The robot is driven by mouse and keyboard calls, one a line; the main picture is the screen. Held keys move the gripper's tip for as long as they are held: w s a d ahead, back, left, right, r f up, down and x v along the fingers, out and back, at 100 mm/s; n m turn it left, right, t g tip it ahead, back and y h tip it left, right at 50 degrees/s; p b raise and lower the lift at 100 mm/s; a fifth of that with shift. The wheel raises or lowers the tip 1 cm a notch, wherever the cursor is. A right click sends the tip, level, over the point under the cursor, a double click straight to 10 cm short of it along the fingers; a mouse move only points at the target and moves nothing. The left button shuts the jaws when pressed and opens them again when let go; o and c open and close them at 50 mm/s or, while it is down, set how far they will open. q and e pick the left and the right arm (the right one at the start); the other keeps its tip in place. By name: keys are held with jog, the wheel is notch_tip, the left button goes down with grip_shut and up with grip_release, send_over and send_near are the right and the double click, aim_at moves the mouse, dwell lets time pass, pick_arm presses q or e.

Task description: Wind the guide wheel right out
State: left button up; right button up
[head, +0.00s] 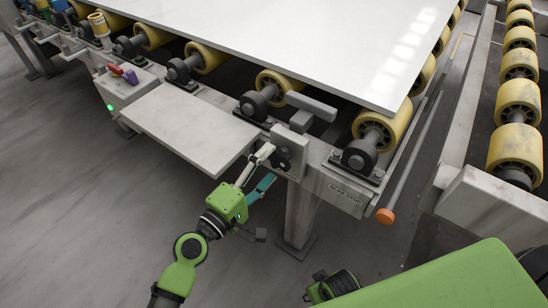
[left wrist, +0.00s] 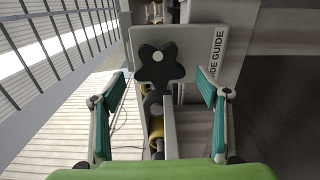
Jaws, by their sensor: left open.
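The guide wheel (head: 282,158) is a dark lobed knob on a pale bracket at the front of the conveyor frame. My left gripper (head: 266,168) is open in front of the wheel. In the left wrist view its teal-padded fingers (left wrist: 160,88) stand one on each side of the wheel, apart from it. A grey guide block (head: 311,105) sits on the frame behind the wheel, near the slab (head: 330,40).
A pale flat shelf (head: 185,125) juts out left of the wheel. Yellow rollers (head: 272,84) carry the slab. An orange-ended rod (head: 385,216) sticks out at the right. A frame leg (head: 300,215) stands below the wheel. The floor at the left is open.

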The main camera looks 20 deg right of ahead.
pick_arm(q)
jog(key=v, duration=0.8)
jog(key=shift+s+a, duration=0.15)
jog(key=shift+a, duration=0.05)
